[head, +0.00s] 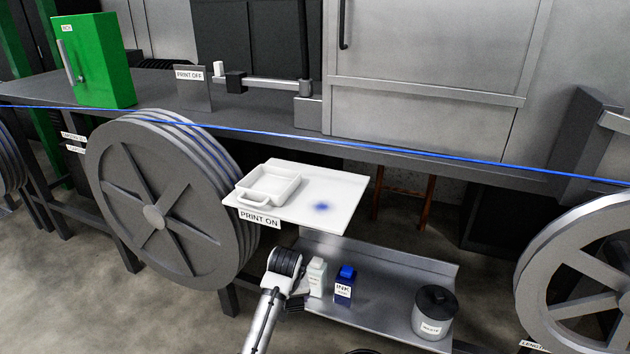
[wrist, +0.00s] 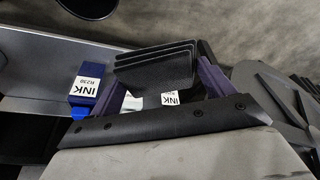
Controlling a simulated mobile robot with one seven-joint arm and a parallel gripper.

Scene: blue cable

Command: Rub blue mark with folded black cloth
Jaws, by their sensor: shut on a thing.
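The blue mark (head: 321,207) is a soft smudge on the white board (head: 345,188), right of the white tray. My gripper (wrist: 160,78) is shut on the folded black cloth (wrist: 155,66), which shows as several dark layers between its fingers in the wrist view. In the head view my gripper (head: 296,300) is low, in front of and below the board, near the bottles on the lower shelf. The cloth is apart from the mark. I cannot clearly make out the cloth in the head view, and the mark is not in the wrist view.
A white tray (head: 270,186) sits on the board's left part. A white bottle (head: 317,275), a blue ink bottle (head: 345,284) and a lidded waste pot (head: 434,312) stand on the lower shelf. A blue cable (head: 400,149) runs across above the board. Large reels (head: 160,200) flank the area.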

